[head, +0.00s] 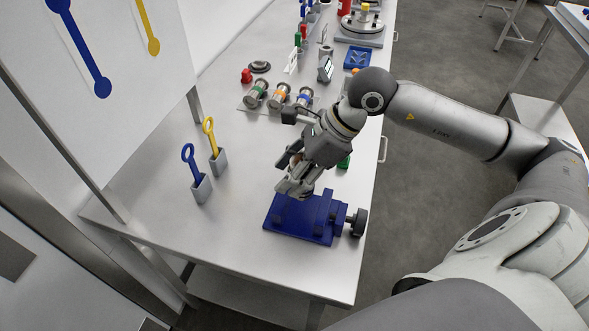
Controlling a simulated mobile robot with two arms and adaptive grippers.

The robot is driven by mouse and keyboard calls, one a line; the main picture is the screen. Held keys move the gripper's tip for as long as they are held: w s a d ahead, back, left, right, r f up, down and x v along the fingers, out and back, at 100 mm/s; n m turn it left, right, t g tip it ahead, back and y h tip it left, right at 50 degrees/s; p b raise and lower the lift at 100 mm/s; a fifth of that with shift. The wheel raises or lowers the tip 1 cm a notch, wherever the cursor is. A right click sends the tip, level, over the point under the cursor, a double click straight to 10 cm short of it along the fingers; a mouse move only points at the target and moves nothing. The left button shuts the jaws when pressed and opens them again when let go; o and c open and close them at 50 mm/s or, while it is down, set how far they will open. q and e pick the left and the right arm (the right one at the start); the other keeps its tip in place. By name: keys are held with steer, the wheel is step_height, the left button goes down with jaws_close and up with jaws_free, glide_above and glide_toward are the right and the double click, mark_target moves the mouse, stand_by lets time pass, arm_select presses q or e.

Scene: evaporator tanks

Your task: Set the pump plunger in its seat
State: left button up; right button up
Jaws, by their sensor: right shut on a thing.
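My right gripper (292,188) is low over the blue vise-like fixture (290,215) at the front of the bench. It points down and is shut on a small part, which I take to be the pump plunger. The fingers hide most of that part, so its shape and tilt cannot be told. The blue fixture has a dark round knob (358,222) on its right side. The gripper covers the top of the fixture, so I cannot tell whether the held part touches it. I cannot make out the seat. My left gripper is not in view.
A blue ring-ended tool (189,155) and a yellow one (210,133) stand in grey holders left of the gripper. Behind lie several banded metal cylinders (279,95), a red piece (246,76) and a blue tray (357,58). The bench front left (150,205) is clear.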

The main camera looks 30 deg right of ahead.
steer(key=shift+f+b, duration=0.8)
steer(key=shift+f, duration=1)
step_height(320, 180, down, 3)
steer(key=b, duration=0.4)
steer(key=shift+s+f, duration=0.1)
steer(key=shift+f, duration=0.1)
steer(key=shift+s+f+b, duration=0.45)
steer(key=shift+s+f, duration=0.05)
steer(key=o, duration=1.4)
steer(key=shift+w+f, duration=0.15)
steer(key=shift+w, duration=0.1)
steer(key=shift+o, duration=0.2)
steer(key=shift+w, duration=0.15)
